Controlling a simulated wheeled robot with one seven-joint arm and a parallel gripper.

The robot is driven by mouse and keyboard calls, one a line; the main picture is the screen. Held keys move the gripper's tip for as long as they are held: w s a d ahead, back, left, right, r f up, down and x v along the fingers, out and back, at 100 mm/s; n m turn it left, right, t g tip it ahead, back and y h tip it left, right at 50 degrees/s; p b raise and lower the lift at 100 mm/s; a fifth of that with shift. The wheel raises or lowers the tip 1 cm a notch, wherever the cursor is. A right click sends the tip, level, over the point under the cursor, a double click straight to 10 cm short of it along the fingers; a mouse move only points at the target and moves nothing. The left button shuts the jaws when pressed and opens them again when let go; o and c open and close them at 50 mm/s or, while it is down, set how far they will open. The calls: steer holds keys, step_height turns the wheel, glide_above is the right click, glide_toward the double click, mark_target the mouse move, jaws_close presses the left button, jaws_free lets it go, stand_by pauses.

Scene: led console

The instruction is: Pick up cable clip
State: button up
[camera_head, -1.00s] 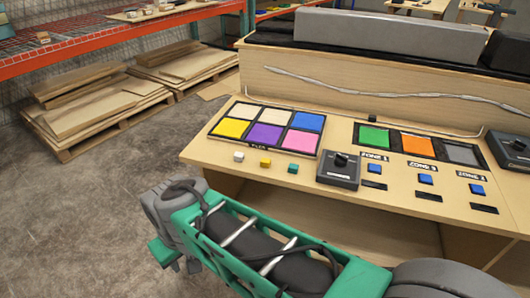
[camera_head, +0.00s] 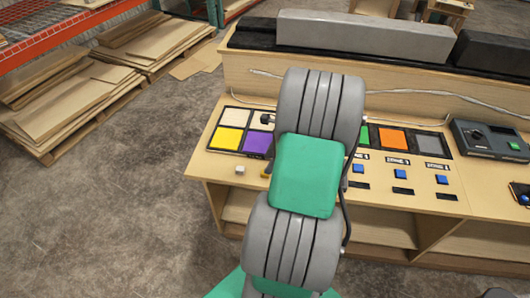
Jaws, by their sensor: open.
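I cannot make out the cable clip for certain now. A small dark piece (camera_head: 267,118) shows over the cream square of the colour panel (camera_head: 214,149), beside my arm; I cannot tell whether it is a clip or part of my gripper. My grey and green arm stands in front of the console desk (camera_head: 210,170) and hides its middle, including the right part of the colour panel. My gripper's fingers cannot be made out; they are probably behind the arm.
Orange (camera_head: 392,139) and grey panels, blue buttons (camera_head: 400,174) and a dark control box (camera_head: 488,137) are on the desk's right. A pale cable (camera_head: 420,97) runs along the back board.

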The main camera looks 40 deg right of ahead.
mark_target(262, 172)
steer(key=shift+s+d+f+m, duration=0.35)
steer(key=shift+d+f+m, duration=0.25)
steer(key=shift+m, duration=0.3)
steer(key=x, duration=0.2)
steer(key=w+x, duration=0.1)
steer(key=x, duration=0.3)
steer(key=shift+w+a+p, duration=0.3)
steer(key=shift+p, duration=0.1)
jaws_close()
